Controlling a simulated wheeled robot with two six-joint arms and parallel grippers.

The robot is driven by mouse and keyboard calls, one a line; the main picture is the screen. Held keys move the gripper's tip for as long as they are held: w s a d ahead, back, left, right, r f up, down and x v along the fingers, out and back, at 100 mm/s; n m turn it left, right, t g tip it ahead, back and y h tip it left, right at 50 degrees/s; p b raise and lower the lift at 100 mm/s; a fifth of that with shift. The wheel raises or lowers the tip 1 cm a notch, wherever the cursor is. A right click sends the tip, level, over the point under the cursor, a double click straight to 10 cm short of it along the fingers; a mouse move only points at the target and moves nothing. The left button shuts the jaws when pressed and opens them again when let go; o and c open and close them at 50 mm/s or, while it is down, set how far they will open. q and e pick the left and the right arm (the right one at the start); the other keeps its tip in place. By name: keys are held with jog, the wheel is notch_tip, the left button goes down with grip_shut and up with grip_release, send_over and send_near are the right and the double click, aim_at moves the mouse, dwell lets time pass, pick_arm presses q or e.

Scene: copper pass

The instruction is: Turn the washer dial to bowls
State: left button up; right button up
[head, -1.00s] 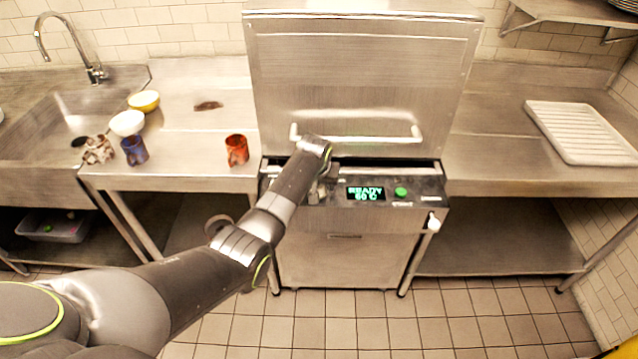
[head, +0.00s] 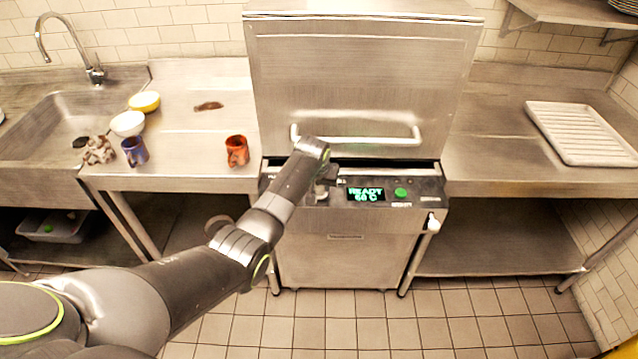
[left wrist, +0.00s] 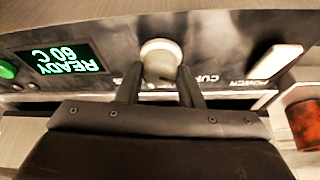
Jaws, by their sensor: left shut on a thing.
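The pale round dial (left wrist: 161,62) sits on the panel in the left wrist view, between the display and the CUPS lettering. My left gripper (left wrist: 160,84) is shut on the dial, one dark finger on each side. In the head view my left gripper (head: 322,188) is at the panel's left part and largely covers the dial. The dial's pointer and the lettering behind the fingers cannot be read.
A red mug (head: 237,151) stands on the left counter near the washer; it also shows in the left wrist view (left wrist: 304,122). A blue mug (head: 135,151) and bowls (head: 127,123) stand farther left by the sink. A white rack (head: 585,133) lies on the right counter.

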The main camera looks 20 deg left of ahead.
pick_arm(q)
jog(key=m+h+p, duration=0.1)
jog(key=m, duration=0.1)
jog(key=shift+a+m, duration=0.15)
jog(key=shift+m, duration=0.25)
jog(key=m+h, duration=0.1)
jog(key=m, duration=0.1)
jog(key=shift+a+m, duration=0.1)
jog(key=shift+m, duration=0.3)
jog(key=m+g+h+b, duration=0.1)
jog(key=m, duration=0.2)
jog(key=shift+w+f, duration=0.1)
jog(key=shift+f, duration=0.05)
jog(key=shift+m+g+h+b, duration=0.4)
jog(key=shift+m+b, duration=0.5)
jog(key=shift+m, duration=0.4)
jog(key=o, duration=1)
jog(key=shift+c, duration=0.2)
jog(key=shift+r, duration=0.2)
